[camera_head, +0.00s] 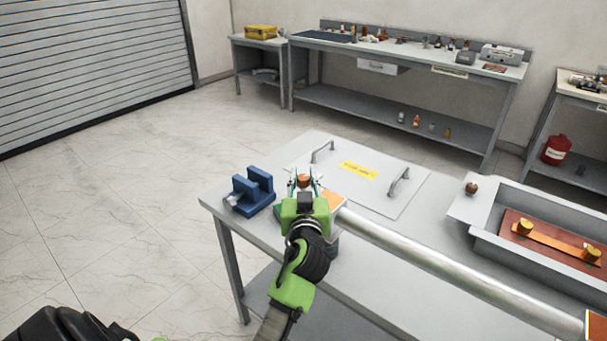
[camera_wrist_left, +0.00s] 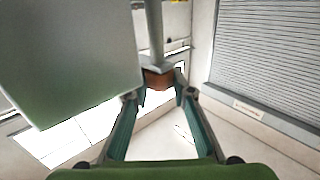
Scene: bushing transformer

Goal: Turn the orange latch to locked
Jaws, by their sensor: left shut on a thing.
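My left gripper (camera_head: 304,184) is above the near left part of the grey table. Its fingertips are shut on a small orange-brown piece (camera_head: 304,180). In the left wrist view the piece (camera_wrist_left: 157,79) sits between the two fingertips of my left gripper (camera_wrist_left: 159,92), at the end of a grey rod (camera_wrist_left: 154,30). I cannot tell whether this piece is the orange latch or how it is turned. My wrist hides what is beneath it in the head view. My right gripper is not in view.
A blue vise-like block (camera_head: 252,192) stands left of the gripper. A long metal tube (camera_head: 440,262) runs right across the table. A handled lid (camera_head: 350,185) lies behind. A grey trough (camera_head: 490,225) holds an orange bar (camera_head: 556,241) with yellow knobs. Floor on the left is clear.

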